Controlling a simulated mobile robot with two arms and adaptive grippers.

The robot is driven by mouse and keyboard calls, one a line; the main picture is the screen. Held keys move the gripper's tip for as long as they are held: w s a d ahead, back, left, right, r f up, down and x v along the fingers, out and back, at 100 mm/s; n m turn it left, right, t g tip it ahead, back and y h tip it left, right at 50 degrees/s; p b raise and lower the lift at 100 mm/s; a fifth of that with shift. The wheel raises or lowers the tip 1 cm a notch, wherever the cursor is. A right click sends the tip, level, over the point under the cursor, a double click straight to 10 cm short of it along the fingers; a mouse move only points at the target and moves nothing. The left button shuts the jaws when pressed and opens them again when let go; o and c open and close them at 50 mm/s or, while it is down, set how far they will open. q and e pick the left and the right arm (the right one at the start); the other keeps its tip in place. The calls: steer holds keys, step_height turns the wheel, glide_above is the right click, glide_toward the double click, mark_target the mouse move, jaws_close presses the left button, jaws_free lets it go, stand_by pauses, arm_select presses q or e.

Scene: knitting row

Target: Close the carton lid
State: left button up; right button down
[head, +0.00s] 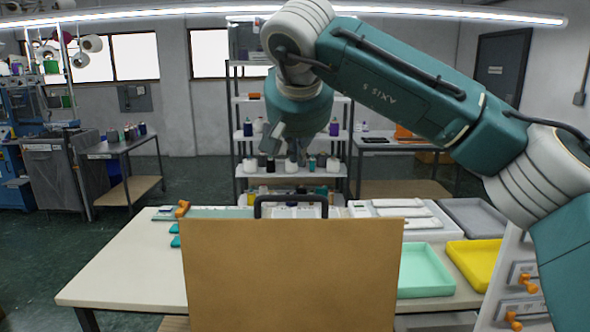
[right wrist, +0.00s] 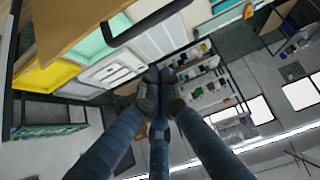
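The carton lid (head: 290,275) is a large brown cardboard panel standing upright at the near side of the table, filling the lower middle of the head view. It also shows at the upper left of the right wrist view (right wrist: 75,25). The panel hides whatever is directly behind it; the carton body cannot be made out. My right gripper (head: 288,152) is above and beyond the panel's top edge, apart from it. In the right wrist view its blue fingers (right wrist: 160,85) come together at the tips with nothing visible between them. My left gripper is not in view.
A dark handle (head: 291,199) rises just behind the panel. The pale table (head: 120,272) has free room at left. A mint tray (head: 425,270), a yellow tray (head: 478,262) and a grey tray (head: 472,216) lie at right. A shelf rack (head: 290,172) stands behind.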

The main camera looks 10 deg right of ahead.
steer(key=shift+w+f, duration=0.25)
steer(key=shift+f, duration=0.2)
steer(key=a+p+x, duration=0.1)
steer(key=p+x, duration=0.2)
steer(key=x, duration=0.5)
steer(key=s, duration=0.2)
steer(key=s+p, duration=0.1)
steer(key=shift+s+f, duration=0.25)
steer(key=shift+s, duration=0.15)
steer(key=shift+w, duration=0.15)
